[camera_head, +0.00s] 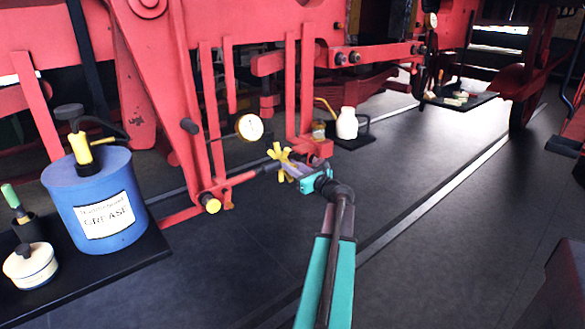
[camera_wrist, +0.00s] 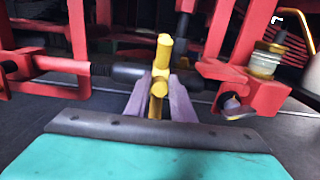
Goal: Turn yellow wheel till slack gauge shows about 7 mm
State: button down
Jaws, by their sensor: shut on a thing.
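The yellow wheel (camera_head: 277,154) sits on a dark threaded rod between red brackets, low on the red frame. In the wrist view one yellow spoke (camera_wrist: 165,50) stands upright between the purple fingers of my gripper (camera_wrist: 158,100). My gripper also shows in the head view (camera_head: 297,170), reaching the wheel from the right, shut on it. The slack gauge is likely the round white dial (camera_head: 249,127) with a yellow rim, left of and above the wheel. Its needle and numbers are too small to read.
A blue grease drum (camera_head: 100,200) stands on a dark mat at the left, with a small white pot (camera_head: 30,265) beside it. A white bottle (camera_head: 347,123) stands on a tray behind my gripper. Red bars (camera_head: 210,110) rise close around the wheel.

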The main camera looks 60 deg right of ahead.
aim_at(293, 180)
jog(key=shift+f, duration=0.15)
jog(key=shift+f+b, duration=0.7)
jog(key=shift+f, duration=0.55)
jog(key=shift+w+d+f+b, duration=0.1)
jog(key=shift+w+f+b, duration=0.2)
jog(key=shift+f, duration=0.45)
jog(key=shift+w+f+b, duration=0.15)
jog(key=shift+f+b, duration=0.2)
jog(key=shift+f, duration=0.35)
jog(key=shift+w+d+f+b, duration=0.15)
jog(key=shift+w+f+b, duration=0.2)
jog(key=shift+w+f, duration=0.25)
jog(key=shift+f, duration=0.25)
